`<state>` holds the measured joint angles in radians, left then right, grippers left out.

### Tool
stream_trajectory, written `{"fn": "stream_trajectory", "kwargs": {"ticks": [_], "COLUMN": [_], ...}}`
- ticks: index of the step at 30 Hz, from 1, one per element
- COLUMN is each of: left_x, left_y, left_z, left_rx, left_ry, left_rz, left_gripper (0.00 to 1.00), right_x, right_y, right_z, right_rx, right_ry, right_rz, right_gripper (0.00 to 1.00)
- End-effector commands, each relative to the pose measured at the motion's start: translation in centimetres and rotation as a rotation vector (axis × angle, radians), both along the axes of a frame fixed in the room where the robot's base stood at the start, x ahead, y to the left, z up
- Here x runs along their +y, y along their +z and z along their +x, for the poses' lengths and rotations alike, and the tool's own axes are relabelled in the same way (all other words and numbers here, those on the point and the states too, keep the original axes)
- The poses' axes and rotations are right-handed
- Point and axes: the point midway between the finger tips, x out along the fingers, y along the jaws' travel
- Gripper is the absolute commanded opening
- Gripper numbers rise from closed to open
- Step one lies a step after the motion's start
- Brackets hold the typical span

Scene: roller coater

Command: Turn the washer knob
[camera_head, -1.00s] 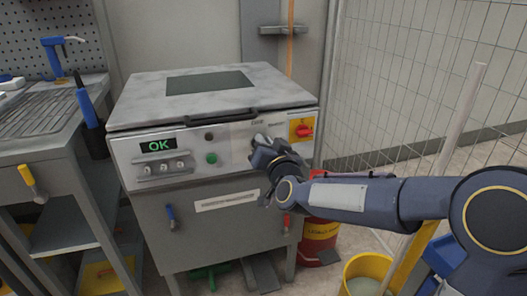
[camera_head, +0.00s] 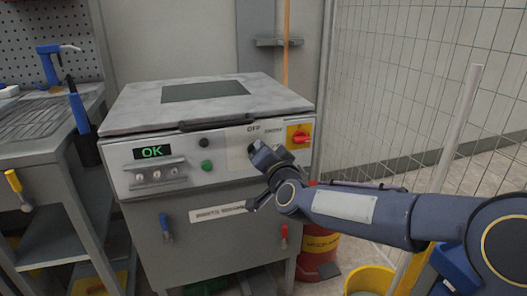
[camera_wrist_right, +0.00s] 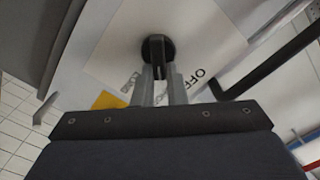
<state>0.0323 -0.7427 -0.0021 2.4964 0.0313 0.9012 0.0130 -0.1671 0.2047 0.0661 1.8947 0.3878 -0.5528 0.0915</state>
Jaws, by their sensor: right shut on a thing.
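The washer (camera_head: 205,110) is a grey machine with a white front panel and an "OK" display (camera_head: 152,152). Its black knob (camera_wrist_right: 157,50) shows in the right wrist view, with a bar handle on a round base beside the "OFF" lettering. My right gripper (camera_wrist_right: 159,84) is shut on the knob's bar, one finger on each side of it. In the head view my right gripper (camera_head: 262,152) is at the right part of the panel and hides the knob. My left gripper is not in view.
A red switch on a yellow plate (camera_head: 300,136) sits right of my gripper. A black handle bar (camera_head: 216,121) runs along the lid's front edge. A wire fence (camera_head: 400,80) stands at right, with a red drum (camera_head: 318,245) and yellow bucket (camera_head: 370,280) low down.

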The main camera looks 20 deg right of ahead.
Motion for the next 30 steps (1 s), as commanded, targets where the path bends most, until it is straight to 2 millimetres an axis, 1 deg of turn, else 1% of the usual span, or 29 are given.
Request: {"fn": "stream_trajectory", "kwargs": {"ticks": [3, 4, 9, 17, 20, 30], "left_x": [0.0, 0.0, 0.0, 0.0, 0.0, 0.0], "left_y": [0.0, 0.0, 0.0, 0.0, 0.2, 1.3], "left_z": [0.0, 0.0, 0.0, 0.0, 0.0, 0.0], "left_rx": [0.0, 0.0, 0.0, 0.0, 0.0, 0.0], "left_ry": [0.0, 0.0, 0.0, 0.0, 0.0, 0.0], "left_rz": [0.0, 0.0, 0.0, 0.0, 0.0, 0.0], "left_gripper": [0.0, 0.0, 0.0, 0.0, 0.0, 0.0], "right_x": [0.0, 0.0, 0.0, 0.0, 0.0, -0.2], "right_y": [-0.1, -0.1, -0.1, 0.0, 0.1, 0.2], "right_z": [0.0, 0.0, 0.0, -0.1, -0.7, -6.2], "right_rx": [0.002, 0.002, 0.001, 0.0, 0.001, 0.001], "right_ry": [0.001, 0.001, 0.0, 0.0, 0.001, 0.001], "right_rz": [-0.001, -0.001, -0.002, -0.002, -0.002, -0.002], "right_gripper": [0.0, 0.13, 0.34, 0.34, 0.34, 0.34]}}
